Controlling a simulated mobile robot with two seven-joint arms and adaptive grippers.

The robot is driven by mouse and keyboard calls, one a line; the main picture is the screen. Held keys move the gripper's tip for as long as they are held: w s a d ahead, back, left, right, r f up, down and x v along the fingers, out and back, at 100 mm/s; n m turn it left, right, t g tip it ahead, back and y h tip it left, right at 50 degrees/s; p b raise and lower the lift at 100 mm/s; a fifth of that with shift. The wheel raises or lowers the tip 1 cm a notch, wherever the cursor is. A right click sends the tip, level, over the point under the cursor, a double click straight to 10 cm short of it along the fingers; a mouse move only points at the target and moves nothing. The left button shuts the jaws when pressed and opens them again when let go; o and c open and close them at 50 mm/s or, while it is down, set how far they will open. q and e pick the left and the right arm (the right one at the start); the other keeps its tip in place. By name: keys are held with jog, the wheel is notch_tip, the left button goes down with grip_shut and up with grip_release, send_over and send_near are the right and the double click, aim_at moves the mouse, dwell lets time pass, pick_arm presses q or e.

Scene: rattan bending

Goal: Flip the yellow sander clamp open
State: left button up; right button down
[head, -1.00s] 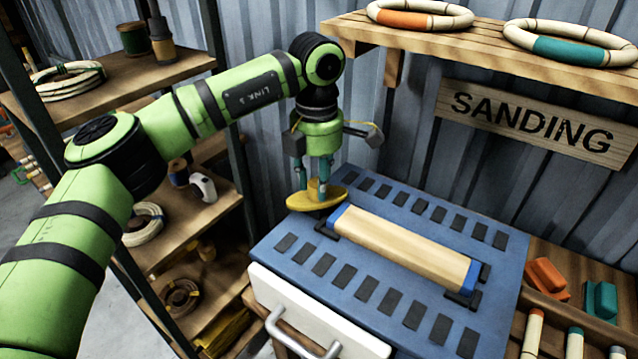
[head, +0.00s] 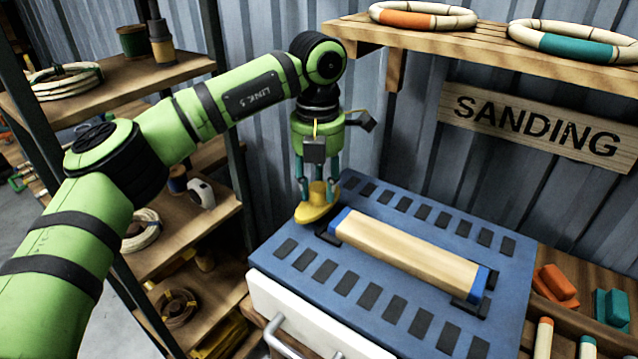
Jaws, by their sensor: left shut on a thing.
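The yellow sander clamp (head: 314,213) is at the left end of the blue sander top (head: 395,325), beside the blue-capped end of a pale wooden bar (head: 408,253). My left gripper (head: 317,192) comes down from above and is shut on the clamp's raised middle, with its teal fingers around it. The clamp's wide rounded part shows below the fingers. How it joins the sander is hidden. My right gripper is not in view.
A wooden shelf (head: 445,55) with ringed coils juts out above, behind my left arm. A shelving rack (head: 195,225) stands at the left. Orange (head: 556,284) and teal (head: 611,306) blocks lie on the wooden bench at right. A white drawer front (head: 300,310) faces forward.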

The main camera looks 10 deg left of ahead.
aim_at(316, 189)
pick_arm(q)
jog(key=shift+s+f, duration=0.25)
jog(key=shift+f, duration=0.1)
jog(key=o, duration=1.1)
jog(key=shift+a, duration=0.1)
jog(key=shift+o, duration=0.2)
jog(key=shift+s+r, duration=0.1)
jog(key=shift+r, duration=0.1)
notch_tip(316, 189, up, 8)
jog(key=shift+f, duration=0.2)
